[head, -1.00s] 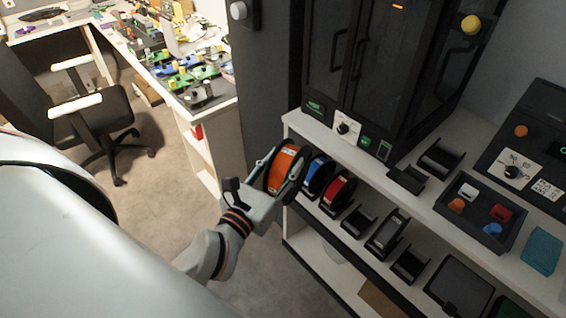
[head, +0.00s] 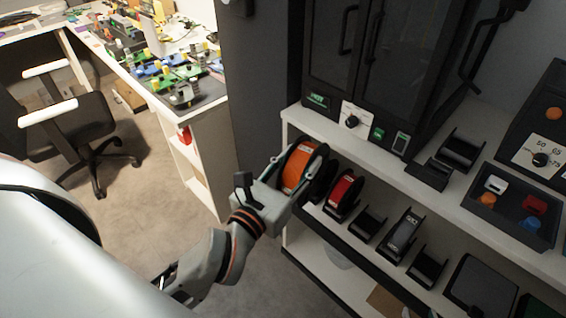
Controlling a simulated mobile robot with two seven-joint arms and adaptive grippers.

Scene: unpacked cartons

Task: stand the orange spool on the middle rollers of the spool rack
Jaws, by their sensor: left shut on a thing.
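The orange spool (head: 297,168) has black flanges and stands on edge, held in front of the left end of the shelf unit. My left gripper (head: 289,180) is shut on it, with a finger on each side. A row of black roller cradles, apparently the spool rack (head: 368,222), runs along the shelf below the top. One cradle holds a red spool (head: 342,187) just right of the orange one. Another holds a grey-black spool (head: 402,234). The cradle between them looks empty. What lies directly behind the orange spool is hidden. My right gripper is not in view.
The white shelf top (head: 296,117) overhangs the cradle row closely. It bears a dark cabinet (head: 365,60), a black holder (head: 460,151) and a tray of coloured pieces (head: 509,212). A dark pillar (head: 253,95) stands left. Open floor lies left of the shelves.

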